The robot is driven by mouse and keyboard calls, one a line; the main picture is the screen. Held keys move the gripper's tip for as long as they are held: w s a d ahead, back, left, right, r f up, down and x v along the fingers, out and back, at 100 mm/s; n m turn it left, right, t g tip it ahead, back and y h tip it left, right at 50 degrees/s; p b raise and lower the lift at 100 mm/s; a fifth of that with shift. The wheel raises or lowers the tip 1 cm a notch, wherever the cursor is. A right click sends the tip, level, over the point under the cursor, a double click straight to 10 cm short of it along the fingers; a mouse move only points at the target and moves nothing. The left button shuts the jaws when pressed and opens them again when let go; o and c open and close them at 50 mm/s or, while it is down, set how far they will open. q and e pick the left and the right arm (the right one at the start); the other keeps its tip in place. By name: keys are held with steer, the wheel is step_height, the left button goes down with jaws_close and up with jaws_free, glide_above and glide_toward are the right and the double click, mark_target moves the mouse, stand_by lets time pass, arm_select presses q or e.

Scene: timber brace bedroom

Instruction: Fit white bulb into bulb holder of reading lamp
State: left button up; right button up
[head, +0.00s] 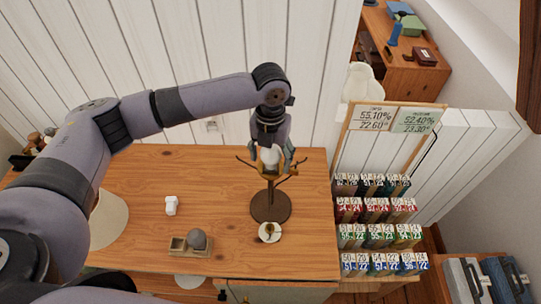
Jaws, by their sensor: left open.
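The reading lamp appears to be the branched stand with a round dark brown base (270,207) on the wooden desk. A white rounded thing, likely the white bulb (270,157), is at the top of the stand, between the fingers of my left gripper (271,163). My left gripper points down over the stand, with its jaws open around the white thing. The bulb holder is mostly hidden beneath it, so I cannot tell how deep the bulb sits. My right gripper is not in view.
On the desk (225,173) are a small white object (171,205), a wooden tray (178,245) with a grey ball (196,240), and a pale round disc (270,232) near the lamp base. A rack of coloured boxes (376,210) stands at right. White plank wall is behind.

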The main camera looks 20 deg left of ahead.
arm_select(q)
step_height(320, 180, up, 11)
steer(key=b, duration=0.3)
steer(key=shift+b, duration=0.3)
steer(key=shift+r, duration=0.65)
steer(key=shift+f, duration=0.1)
